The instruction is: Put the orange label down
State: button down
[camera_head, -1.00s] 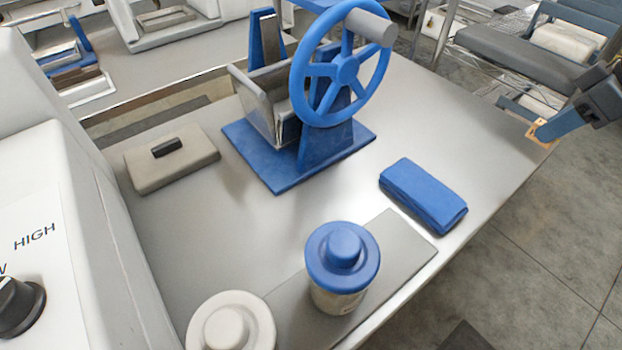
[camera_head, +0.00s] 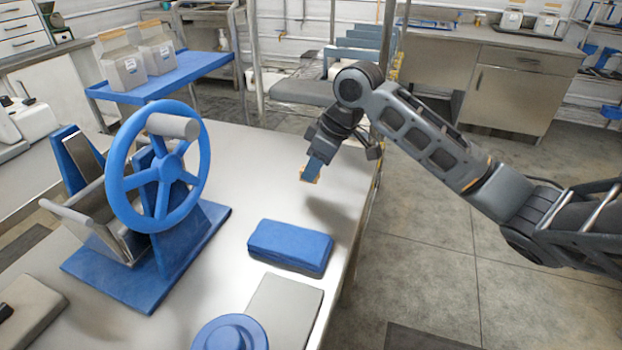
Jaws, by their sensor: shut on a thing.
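My gripper (camera_head: 313,172) reaches in from the right and points down above the far right part of the metal table (camera_head: 225,270). It is shut on the orange label (camera_head: 309,178), a small flat piece that shows at the fingertips. The label appears to be held above the table top, with a soft shadow below and to the right. Most of the label is hidden by the fingers or too small to make out.
A blue block (camera_head: 290,246) lies nearer on the table, beside a grey plate (camera_head: 284,307) and a blue-lidded jar (camera_head: 231,333). A blue handwheel device (camera_head: 158,170) stands at the left. The table top around my gripper is clear.

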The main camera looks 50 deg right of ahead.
jog(key=shift+w+a+f, duration=0.1)
jog(key=shift+w+f, duration=0.05)
jog(key=shift+w, duration=0.1)
jog(key=shift+f, duration=2)
jog(key=shift+f, duration=0.1)
jog(key=shift+f, duration=0.1)
jog(key=c, duration=1)
grip_release()
jog(key=shift+o, duration=0.2)
jog(key=v, duration=1.2)
jog(key=shift+r+b, duration=0.25)
jog(key=shift+b, duration=0.05)
